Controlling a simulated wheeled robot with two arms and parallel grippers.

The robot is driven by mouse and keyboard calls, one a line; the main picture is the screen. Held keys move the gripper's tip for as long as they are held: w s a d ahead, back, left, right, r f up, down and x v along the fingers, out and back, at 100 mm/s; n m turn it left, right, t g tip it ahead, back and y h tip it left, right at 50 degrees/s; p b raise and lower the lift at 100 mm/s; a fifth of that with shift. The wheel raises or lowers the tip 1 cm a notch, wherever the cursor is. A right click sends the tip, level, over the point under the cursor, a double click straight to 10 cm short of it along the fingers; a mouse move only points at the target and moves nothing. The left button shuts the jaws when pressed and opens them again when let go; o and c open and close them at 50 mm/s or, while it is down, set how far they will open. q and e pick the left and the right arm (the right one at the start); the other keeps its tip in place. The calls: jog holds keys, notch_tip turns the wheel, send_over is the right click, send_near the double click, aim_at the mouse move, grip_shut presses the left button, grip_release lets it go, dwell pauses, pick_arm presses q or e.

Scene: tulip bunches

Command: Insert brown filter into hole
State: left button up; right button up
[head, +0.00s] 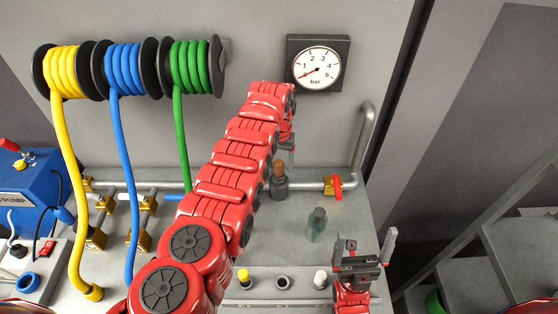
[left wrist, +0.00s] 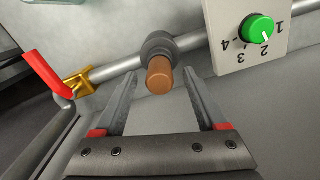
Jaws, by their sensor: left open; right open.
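The brown filter (head: 279,167) stands upright in the head view, its brown top above a dark grey round body (head: 279,187), near the back wall. In the left wrist view the brown end (left wrist: 159,76) points towards the camera. My left gripper (head: 288,148) is beside and above it, partly hidden by my arm. In the left wrist view its open fingers (left wrist: 160,90) are spread on either side of the brown end, with nothing held. A ringed hole (head: 283,283) at the counter's front looks empty. My right gripper (head: 363,247) is open and empty, right of the hole.
A yellow-topped piece (head: 244,278) and a white-topped piece (head: 320,278) flank the hole. A pipe with a red valve handle (head: 336,187) runs along the back. A green dial knob (left wrist: 257,28) shows in the left wrist view.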

aim_at(279, 162)
pick_arm(q)
jog(key=shift+s, duration=0.15)
jog(key=shift+c, duration=0.3)
grip_shut()
jog(key=shift+r+p, duration=0.3)
jog(key=shift+p, duration=0.05)
dwell(0.5)
jog(key=shift+r+p, duration=1)
jog(key=shift+r, duration=0.15)
jog(key=shift+r, duration=0.15)
